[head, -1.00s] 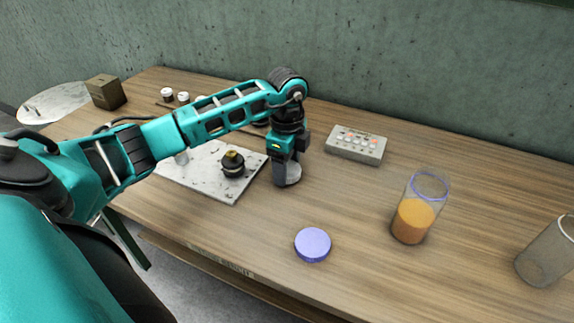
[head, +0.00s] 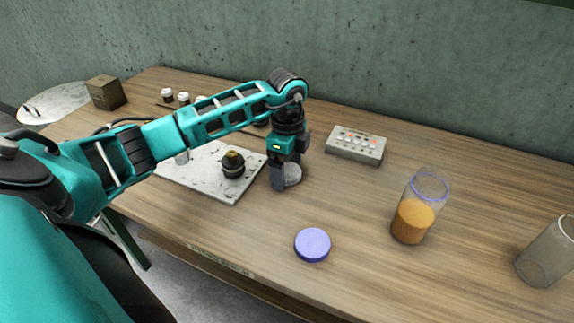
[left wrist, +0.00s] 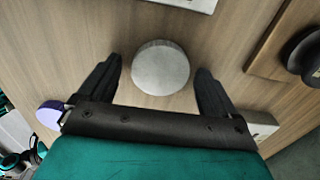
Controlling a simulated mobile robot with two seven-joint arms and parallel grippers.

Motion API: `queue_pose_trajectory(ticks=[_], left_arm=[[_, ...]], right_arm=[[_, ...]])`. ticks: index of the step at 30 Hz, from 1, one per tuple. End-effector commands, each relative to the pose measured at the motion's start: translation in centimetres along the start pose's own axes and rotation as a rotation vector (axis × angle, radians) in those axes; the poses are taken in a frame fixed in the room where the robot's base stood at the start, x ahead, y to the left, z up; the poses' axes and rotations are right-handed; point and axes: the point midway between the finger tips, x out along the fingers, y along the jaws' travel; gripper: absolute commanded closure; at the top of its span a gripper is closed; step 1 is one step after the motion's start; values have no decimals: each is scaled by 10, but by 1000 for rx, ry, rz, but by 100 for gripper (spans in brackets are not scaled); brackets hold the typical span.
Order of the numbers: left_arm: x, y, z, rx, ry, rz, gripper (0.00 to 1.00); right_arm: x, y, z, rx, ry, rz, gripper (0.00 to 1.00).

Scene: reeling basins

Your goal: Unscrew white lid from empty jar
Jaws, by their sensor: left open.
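The white lid (head: 292,174), a pale grey-white disc, appears to lie flat on the table. In the left wrist view the lid (left wrist: 160,67) sits between the two spread fingers, with a gap on each side. My left gripper (head: 285,180) is open over it; one finger partly hides it in the head view. The empty jar (head: 548,255) is clear glass, stands at the right edge of the head view, partly cut off, with no lid seen on it. My right gripper is not in view.
A purple lid (head: 313,244) lies near the front edge. A glass jar of orange liquid (head: 413,221) stands to its right. A grey button box (head: 356,145) is behind. A marble board (head: 205,180) holds a dark pot (head: 233,165). The table between lid and jars is clear.

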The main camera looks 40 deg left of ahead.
Motion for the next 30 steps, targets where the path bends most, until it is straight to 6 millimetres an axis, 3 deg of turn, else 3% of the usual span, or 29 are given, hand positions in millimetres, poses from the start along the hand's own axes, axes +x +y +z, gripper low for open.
queue_pose_trajectory(ticks=[16,21,30], left_arm=[[-104,-1,0,0,2,-5,8],[-118,-1,0,-1,1,-3,8],[-120,0,0,-1,0,-1,8]], right_arm=[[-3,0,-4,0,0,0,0],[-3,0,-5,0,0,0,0],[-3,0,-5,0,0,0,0]])
